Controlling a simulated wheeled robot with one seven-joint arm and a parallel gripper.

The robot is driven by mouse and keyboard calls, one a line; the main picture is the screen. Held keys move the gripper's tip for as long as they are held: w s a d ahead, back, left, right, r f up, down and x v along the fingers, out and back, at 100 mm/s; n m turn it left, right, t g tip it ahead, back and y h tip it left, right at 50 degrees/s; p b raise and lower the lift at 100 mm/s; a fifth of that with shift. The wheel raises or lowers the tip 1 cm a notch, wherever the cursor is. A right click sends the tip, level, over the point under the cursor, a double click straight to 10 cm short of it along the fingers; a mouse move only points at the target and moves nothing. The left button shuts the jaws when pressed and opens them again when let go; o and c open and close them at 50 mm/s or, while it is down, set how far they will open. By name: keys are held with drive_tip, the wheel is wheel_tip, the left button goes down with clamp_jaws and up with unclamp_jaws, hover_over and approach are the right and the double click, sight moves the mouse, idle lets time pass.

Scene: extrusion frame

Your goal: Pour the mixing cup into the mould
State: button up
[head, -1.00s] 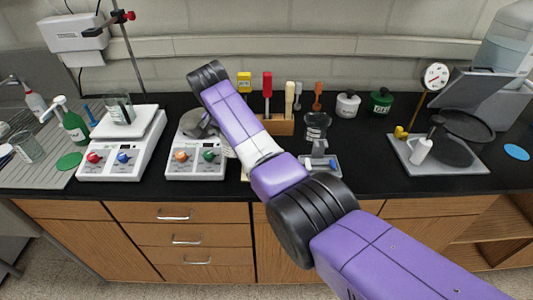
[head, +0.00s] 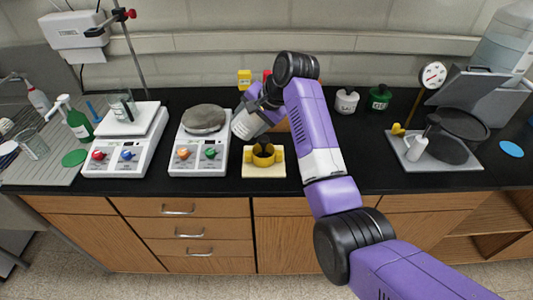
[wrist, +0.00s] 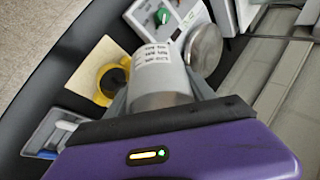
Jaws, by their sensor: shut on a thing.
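The mixing cup (head: 244,126), pale grey with printed lines, is tilted above the worktop, just up and left of the mould in the head view. My gripper (head: 259,102) is shut on it; in the wrist view the cup (wrist: 160,72) fills the space before the jaws. The mould (head: 278,155) is a yellow ring with side lugs and a dark centre on a cream board. It also shows in the wrist view (wrist: 103,74), left of the cup. A dark patch lies between cup and mould; I cannot tell whether it is flowing material.
Left of the mould stands a white device (head: 197,160) with orange and green knobs and a round grey top. A scale (head: 122,150) with a glass beaker is further left. A gauge stand (head: 440,150) is at the right.

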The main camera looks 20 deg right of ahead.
drive_tip(key=shift+d+y, duration=0.15)
drive_tip(key=shift+y, duration=0.45)
drive_tip(key=shift+r+m+t+y, duration=0.35)
drive_tip(key=shift+t+y, duration=0.25)
drive_tip(key=shift+y, duration=0.3)
drive_tip(key=shift+f, duration=0.15)
drive_tip(key=shift+y, duration=0.3)
drive_tip(key=shift+f+m+t+y+b, duration=0.25)
drive_tip(key=shift+f+t+y+b, duration=0.2)
drive_tip(key=shift+b, duration=0.8)
drive_tip(key=shift+r, duration=0.2)
drive_tip(key=shift+d+f+t+y+b, duration=0.15)
drive_tip(key=shift+f+t+y+b, duration=0.35)
drive_tip(key=shift+b, duration=1.15)
drive_tip(key=shift+r+m+y+b, duration=0.4)
drive_tip(key=shift+r+y, duration=0.15)
drive_tip(key=shift+y, duration=0.3)
drive_tip(key=shift+s+d+r+m+t+y+b, duration=0.2)
drive_tip(key=shift+r+m+t+y+b, duration=0.15)
drive_tip(key=shift+t+y+b, duration=0.3)
